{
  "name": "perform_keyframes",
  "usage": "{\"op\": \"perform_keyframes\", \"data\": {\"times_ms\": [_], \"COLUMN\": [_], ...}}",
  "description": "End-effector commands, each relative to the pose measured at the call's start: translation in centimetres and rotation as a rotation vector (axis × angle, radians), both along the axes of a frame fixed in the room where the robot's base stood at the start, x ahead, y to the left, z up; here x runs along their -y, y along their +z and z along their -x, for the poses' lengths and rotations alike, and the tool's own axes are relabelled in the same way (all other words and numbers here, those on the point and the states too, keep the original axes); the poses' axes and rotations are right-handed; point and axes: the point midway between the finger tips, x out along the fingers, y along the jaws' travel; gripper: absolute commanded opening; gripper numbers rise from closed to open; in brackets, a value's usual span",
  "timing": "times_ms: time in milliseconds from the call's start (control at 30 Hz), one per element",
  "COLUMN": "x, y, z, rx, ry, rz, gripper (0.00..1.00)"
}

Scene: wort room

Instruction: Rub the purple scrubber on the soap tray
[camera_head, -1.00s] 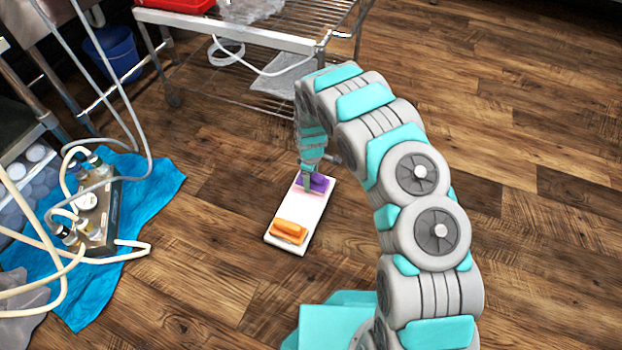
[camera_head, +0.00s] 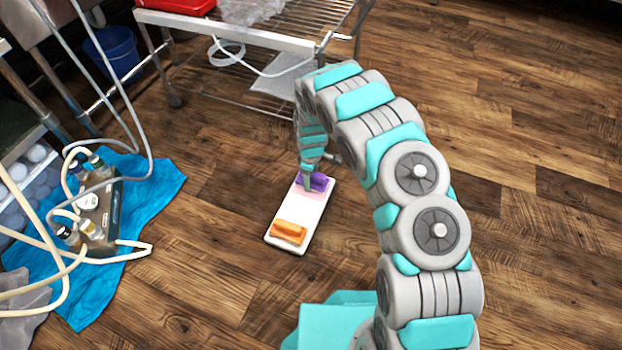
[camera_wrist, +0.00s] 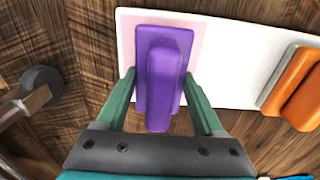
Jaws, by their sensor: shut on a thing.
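The purple scrubber (camera_head: 319,181) is held in my gripper (camera_head: 308,181) over the far end of a long white tray (camera_head: 304,211). In the wrist view, the purple scrubber (camera_wrist: 164,75) sits between the two green fingers of my gripper (camera_wrist: 158,88), which are shut on its sides. A pale pink patch (camera_wrist: 126,45) on the white tray (camera_wrist: 235,60) surrounds the scrubber's upper part. The scrubber's lower end reaches past the tray's near edge in this view. Whether its underside touches the tray is hidden.
An orange block with a handle (camera_head: 289,231) sits at the tray's near end. A wire-shelf cart (camera_head: 250,80) stands behind. A blue cloth (camera_head: 150,185) with a box of bottles and hoses (camera_head: 95,215) lies left. The wooden floor on the right is clear.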

Motion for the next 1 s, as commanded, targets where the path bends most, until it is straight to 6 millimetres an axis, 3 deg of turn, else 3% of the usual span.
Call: {"op": "perform_keyframes", "data": {"times_ms": [700, 1000], "x": [0.0, 0.0], "y": [5.6, 6.1], "z": [-0.1, 0.0], "rx": [0.001, 0.001], "ry": [0.001, 0.001], "rz": [0.0, 0.0], "gripper": [0.25, 0.25]}}
